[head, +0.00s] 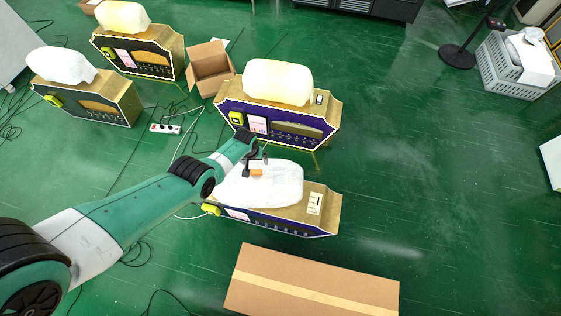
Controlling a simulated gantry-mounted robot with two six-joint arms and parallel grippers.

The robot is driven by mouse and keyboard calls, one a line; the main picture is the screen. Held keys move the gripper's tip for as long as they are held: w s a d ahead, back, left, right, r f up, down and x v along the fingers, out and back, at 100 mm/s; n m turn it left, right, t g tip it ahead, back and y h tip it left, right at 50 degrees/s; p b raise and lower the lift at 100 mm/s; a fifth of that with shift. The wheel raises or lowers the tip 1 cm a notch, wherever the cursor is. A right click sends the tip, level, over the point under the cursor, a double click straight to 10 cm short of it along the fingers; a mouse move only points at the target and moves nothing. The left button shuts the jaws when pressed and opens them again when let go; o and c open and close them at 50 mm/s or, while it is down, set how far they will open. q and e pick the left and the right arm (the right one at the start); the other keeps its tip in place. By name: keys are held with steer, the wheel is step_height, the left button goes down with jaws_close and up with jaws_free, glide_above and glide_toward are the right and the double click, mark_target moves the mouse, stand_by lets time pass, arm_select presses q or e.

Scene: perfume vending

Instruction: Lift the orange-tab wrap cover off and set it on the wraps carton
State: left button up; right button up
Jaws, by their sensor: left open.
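The white wrap cover (278,188) with an orange tab (256,173) lies over the top of the nearest vending machine (318,205). My left gripper (256,163) is open at the orange tab, near the cover's upper left part. I cannot tell whether its fingers touch the tab. A closed brown carton (345,284) with a pale tape strip lies on the floor in front of that machine; its top is bare. No label shows on it. My right gripper is out of view.
Another covered machine (325,120) stands just behind; two more (155,50) (108,97) stand at upper left. An open carton (209,66), a power strip (165,128) and cables lie between them. The green floor to the right is clear up to grey crates (505,70).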

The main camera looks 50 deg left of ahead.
mark_target(255, 170)
arm_select(q)
steer(key=f+b, duration=0.4)
steer(key=b, duration=0.1)
steer(key=f+b, duration=0.2)
steer(key=shift+s+a+f, duration=0.3)
steer(key=shift+s, duration=0.1)
steer(key=f+b, duration=0.3)
steer(key=b, duration=0.1)
steer(key=f+b, duration=0.2)
steer(key=b, duration=0.1)
steer(key=shift+w+a+f, duration=0.3)
steer(key=shift+w+a, duration=0.1)
steer(key=shift+r, duration=0.1)
jaws_close()
